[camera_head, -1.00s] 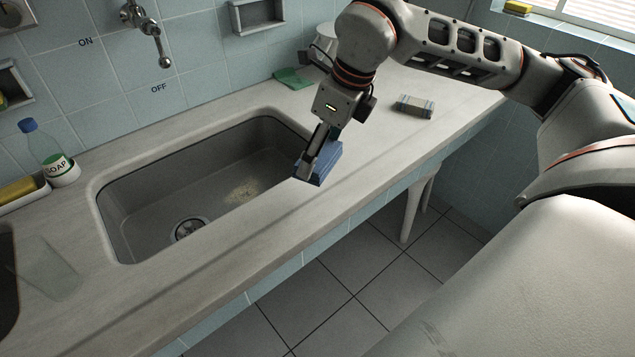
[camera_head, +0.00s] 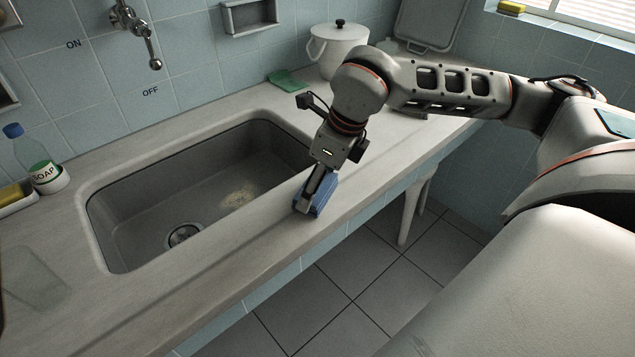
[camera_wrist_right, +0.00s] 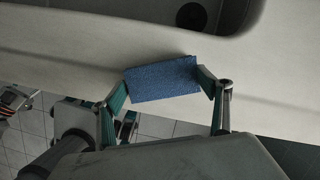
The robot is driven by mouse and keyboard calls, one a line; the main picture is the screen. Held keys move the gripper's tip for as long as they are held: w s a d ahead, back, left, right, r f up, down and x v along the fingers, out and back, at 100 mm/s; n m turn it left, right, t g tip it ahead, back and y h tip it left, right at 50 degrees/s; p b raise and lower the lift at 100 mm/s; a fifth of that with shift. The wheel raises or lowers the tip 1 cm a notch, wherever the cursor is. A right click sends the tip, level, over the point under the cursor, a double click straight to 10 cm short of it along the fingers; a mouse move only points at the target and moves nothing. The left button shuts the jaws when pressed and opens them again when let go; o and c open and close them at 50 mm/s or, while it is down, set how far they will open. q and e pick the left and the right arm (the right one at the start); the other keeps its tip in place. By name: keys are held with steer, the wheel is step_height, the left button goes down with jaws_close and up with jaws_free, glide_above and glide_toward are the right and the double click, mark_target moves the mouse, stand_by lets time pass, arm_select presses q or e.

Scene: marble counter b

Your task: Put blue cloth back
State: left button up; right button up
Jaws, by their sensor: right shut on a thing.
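The blue cloth (camera_head: 323,196) is a small folded block at the counter's front strip, beside the sink's right end. My right gripper (camera_head: 305,203) is shut on it. In the right wrist view the blue cloth (camera_wrist_right: 161,79) sits between the two fingers (camera_wrist_right: 163,88), with the pale counter behind it. I cannot tell whether the cloth touches the counter.
The sink (camera_head: 150,212) lies left of the cloth. A green cloth (camera_head: 287,80) and a white lidded pot (camera_head: 338,48) stand behind it. A soap bottle (camera_head: 36,160) is at far left. The counter's front edge drops to a tiled floor (camera_head: 330,290).

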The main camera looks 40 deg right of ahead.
steer(key=shift+f, duration=0.2)
steer(key=o, duration=1)
steer(key=shift+r, duration=0.1)
steer(key=shift+r, duration=0.2)
steer(key=p+v, duration=0.2)
steer(key=v, duration=1)
steer(key=shift+f, duration=0.1)
steer(key=shift+s, duration=0.15)
